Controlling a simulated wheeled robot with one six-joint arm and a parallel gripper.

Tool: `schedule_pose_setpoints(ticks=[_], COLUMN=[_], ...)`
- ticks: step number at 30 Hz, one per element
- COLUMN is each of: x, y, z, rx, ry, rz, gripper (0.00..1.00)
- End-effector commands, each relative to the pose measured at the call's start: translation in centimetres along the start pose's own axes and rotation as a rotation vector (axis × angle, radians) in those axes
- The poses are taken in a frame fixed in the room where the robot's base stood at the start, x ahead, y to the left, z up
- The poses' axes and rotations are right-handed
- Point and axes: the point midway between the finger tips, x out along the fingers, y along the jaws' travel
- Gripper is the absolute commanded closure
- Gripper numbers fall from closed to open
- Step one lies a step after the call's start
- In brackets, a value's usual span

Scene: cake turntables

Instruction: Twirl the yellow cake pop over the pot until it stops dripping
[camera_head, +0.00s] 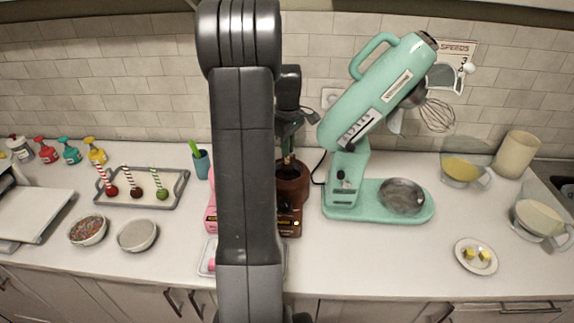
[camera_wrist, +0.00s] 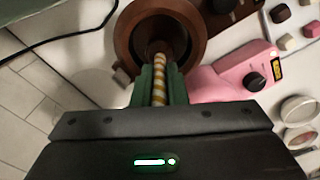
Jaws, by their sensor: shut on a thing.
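My gripper (camera_wrist: 160,82) has green fingers shut on a yellow-and-white striped stick (camera_wrist: 159,68), the stick of the yellow cake pop. The stick points into the opening of a round brown pot (camera_wrist: 123,42) in the wrist view. The ball end of the pop cannot be made out, nor can its height relative to the rim or any drip. In the head view the pot (camera_head: 292,188) stands on the counter, partly hidden by my arm, with my gripper (camera_head: 287,160) just above it.
A pink device (camera_wrist: 222,84) stands beside the pot. A grey tray (camera_head: 175,200) with red, brown and green cake pops lies left, near two bowls (camera_head: 137,235). A mint stand mixer (camera_head: 345,185) stands close on the right. The front counter between mixer and plate (camera_head: 476,270) is clear.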

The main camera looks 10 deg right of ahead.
Motion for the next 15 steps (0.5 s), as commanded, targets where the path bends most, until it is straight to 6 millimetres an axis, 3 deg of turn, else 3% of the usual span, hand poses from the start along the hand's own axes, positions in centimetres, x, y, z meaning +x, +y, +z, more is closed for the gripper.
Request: schedule_pose_setpoints(ticks=[8,15], x=[-0.1,-1.9], y=[0.0,0.0], z=[0.0,0.0], rx=[0.000,-0.001], ry=[0.000,0.001], rz=[0.001,0.002], gripper=[1.00,1.00])
